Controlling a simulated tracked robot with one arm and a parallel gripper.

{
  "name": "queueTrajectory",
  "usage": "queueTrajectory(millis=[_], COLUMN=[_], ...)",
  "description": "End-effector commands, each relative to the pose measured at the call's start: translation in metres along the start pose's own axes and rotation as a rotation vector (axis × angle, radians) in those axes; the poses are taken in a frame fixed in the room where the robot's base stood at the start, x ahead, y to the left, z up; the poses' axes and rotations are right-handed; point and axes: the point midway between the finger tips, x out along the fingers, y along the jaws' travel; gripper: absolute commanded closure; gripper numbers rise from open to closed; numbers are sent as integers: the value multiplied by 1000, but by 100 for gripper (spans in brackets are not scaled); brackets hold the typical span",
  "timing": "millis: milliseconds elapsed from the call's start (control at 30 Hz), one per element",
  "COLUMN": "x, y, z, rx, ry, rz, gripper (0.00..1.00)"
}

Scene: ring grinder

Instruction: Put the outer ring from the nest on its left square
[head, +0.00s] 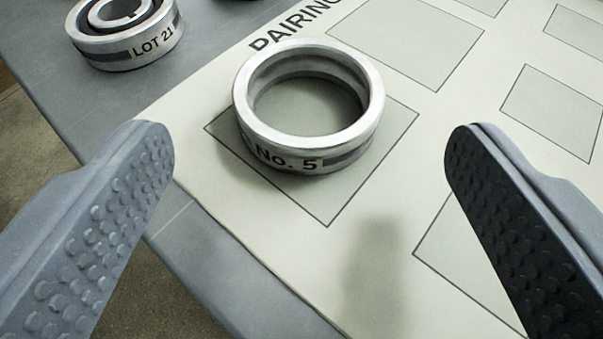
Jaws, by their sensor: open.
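A silver outer ring marked "No. 5" (308,150) lies flat on the pale mat, on an outlined square (325,205). Its left side reaches close to the square's left corner, and its far rim covers the square's far edge in this view. My gripper (309,150) is open. Its two studded grey fingers stand wide apart on the near left and near right, with the ring between and beyond them. Neither finger touches the ring. Another ring set marked "LOT 21" (125,45), with a smaller ring inside a larger one, sits on the grey table at the upper left.
The pale mat (200,130) bears the word "PAIRING" and several more empty outlined squares to the right. The grey table edge runs along the lower left, with floor beyond it. A dark object, cut off, shows at the top edge.

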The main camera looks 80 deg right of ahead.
Motion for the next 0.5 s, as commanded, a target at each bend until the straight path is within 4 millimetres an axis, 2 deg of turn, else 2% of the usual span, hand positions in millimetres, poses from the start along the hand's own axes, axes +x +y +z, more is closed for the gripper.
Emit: queueTrajectory(millis=[33, 200, 500], x=[-11, -40, -67], y=[-1, -1, -1], z=[-1, 0, 0], rx=[0, -1, 1], ry=[-1, 0, 1], rz=[-5, -4, -2], gripper=[23, 23, 23])
